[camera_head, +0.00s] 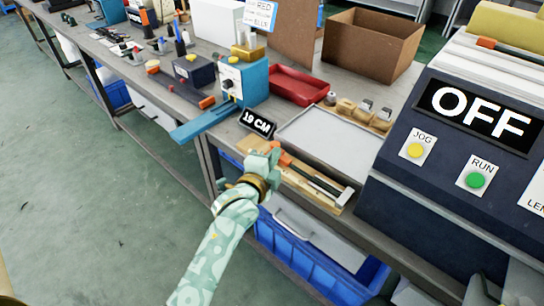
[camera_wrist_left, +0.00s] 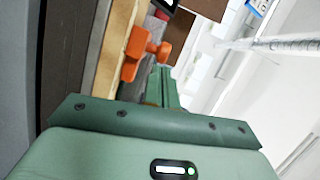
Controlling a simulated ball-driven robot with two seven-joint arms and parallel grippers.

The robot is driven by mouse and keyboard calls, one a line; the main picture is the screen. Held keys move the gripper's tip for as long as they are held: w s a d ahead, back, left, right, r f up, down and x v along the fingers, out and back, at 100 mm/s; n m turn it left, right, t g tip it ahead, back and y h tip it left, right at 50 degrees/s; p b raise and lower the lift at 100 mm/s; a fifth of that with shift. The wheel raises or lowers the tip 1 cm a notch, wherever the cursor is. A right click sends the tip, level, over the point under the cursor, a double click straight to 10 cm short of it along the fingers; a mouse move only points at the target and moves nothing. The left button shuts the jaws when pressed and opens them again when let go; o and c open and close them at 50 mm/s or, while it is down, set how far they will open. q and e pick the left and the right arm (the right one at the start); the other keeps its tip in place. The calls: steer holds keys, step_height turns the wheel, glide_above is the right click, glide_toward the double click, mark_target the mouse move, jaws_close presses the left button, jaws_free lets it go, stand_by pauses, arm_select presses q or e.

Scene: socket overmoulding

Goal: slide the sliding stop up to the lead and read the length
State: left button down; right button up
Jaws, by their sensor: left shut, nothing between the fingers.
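The orange sliding stop (camera_head: 284,158) sits on the wooden measuring board (camera_head: 335,206) at the bench's front edge. A dark, thin strip (camera_head: 322,183), possibly the lead, lies along the board to its right; its end near the stop is hard to make out. My left gripper (camera_head: 264,157) is shut and empty, just left of the stop. In the left wrist view, the orange stop (camera_wrist_left: 136,42) is just beyond my green fingers (camera_wrist_left: 160,86); contact cannot be told. My right gripper is out of view.
A grey tray (camera_head: 325,140) lies behind the board. A dark machine (camera_head: 440,185) with an "OFF" display stands at right. A blue device (camera_head: 243,82) and red tray (camera_head: 298,86) stand behind left. A blue crate (camera_head: 315,255) is below the bench.

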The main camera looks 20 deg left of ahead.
arm_select(q)
steer(key=shift+w+d, duration=0.1)
steer(key=shift+w, duration=0.15)
steer(key=shift+r, duration=0.1)
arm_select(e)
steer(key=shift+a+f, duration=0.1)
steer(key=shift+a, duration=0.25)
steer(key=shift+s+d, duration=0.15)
arm_select(q)
steer(key=shift+a, duration=0.4)
steer(key=w+a, duration=0.1)
steer(key=a, duration=0.1)
steer(key=w+a+p, duration=0.1)
steer(key=a, duration=0.2)
steer(key=w+a+p, duration=0.1)
steer(key=a, duration=0.2)
steer(key=shift+a, duration=0.25)
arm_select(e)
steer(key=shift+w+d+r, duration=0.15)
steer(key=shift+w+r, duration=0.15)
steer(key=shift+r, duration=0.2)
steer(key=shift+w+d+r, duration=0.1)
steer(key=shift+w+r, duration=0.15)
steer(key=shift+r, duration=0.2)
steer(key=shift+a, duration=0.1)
arm_select(q)
steer(key=shift+r, duration=0.1)
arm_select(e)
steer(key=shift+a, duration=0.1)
